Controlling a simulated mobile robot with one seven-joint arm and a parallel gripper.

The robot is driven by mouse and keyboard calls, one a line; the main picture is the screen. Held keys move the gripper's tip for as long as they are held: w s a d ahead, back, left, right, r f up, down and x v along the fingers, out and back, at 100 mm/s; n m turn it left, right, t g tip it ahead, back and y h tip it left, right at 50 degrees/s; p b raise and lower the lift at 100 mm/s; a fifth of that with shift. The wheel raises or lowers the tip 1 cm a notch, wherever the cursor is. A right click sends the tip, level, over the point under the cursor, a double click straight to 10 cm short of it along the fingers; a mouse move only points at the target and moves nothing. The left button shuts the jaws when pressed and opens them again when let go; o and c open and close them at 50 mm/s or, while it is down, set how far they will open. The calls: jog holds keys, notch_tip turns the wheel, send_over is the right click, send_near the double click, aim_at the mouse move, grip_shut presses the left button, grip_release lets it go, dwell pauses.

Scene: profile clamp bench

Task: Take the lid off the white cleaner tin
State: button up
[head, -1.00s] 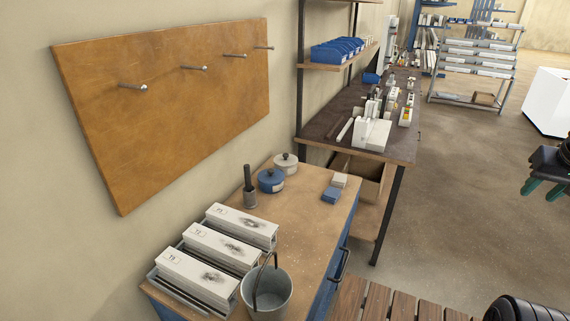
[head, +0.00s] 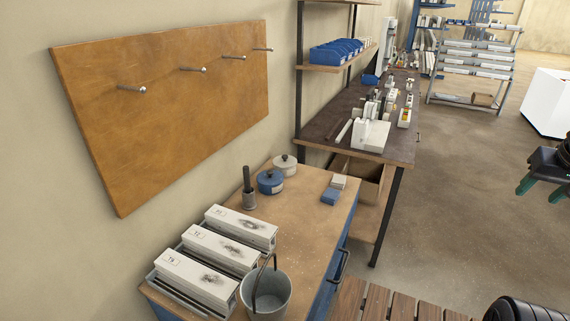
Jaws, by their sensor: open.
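The white cleaner tin (head: 285,168) stands at the far end of the wooden bench top, near the wall. Its lid (head: 285,158) is on it, with a small dark knob on top. A blue tin (head: 270,186) with a similar knobbed lid stands just in front of it, to the left. My gripper (head: 538,189), dark with green fingers, is at the right edge of the head view. It is open and empty, well away from the tins, over the floor.
White and blue blocks (head: 334,190) lie to the right. Marked white boxes (head: 207,280) and a metal bucket (head: 265,293) fill the near end. The middle of the bench top is clear.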

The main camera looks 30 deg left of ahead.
jog(key=shift+w, duration=0.1)
jog(key=w+a+r+n+y, duration=0.1)
jog(key=w+a+r+n, duration=0.15)
jog(key=w+a, duration=0.8)
jog(key=w+a+r+n, duration=0.1)
jog(key=w+a+r, duration=0.3)
jog(key=w+a, duration=0.65)
jog(key=w+a+f+n+g, duration=0.1)
jog(key=w+a+f+n, duration=0.1)
jog(key=w+a, duration=0.75)
jog(key=n+g+y, duration=0.1)
jog(key=n, duration=0.3)
send_over(285, 156)
jog(key=s+d, duration=0.1)
jog(key=d, duration=0.1)
notch_tip(285, 156, down, 21)
jog(key=shift+m, duration=0.25)
jog(key=x, duration=0.7)
jog(key=s+x, duration=0.1)
jog(key=x, duration=0.2)
jog(key=shift+a+f, duration=0.1)
jog(key=shift+f, duration=0.2)
jog(key=c, duration=1)
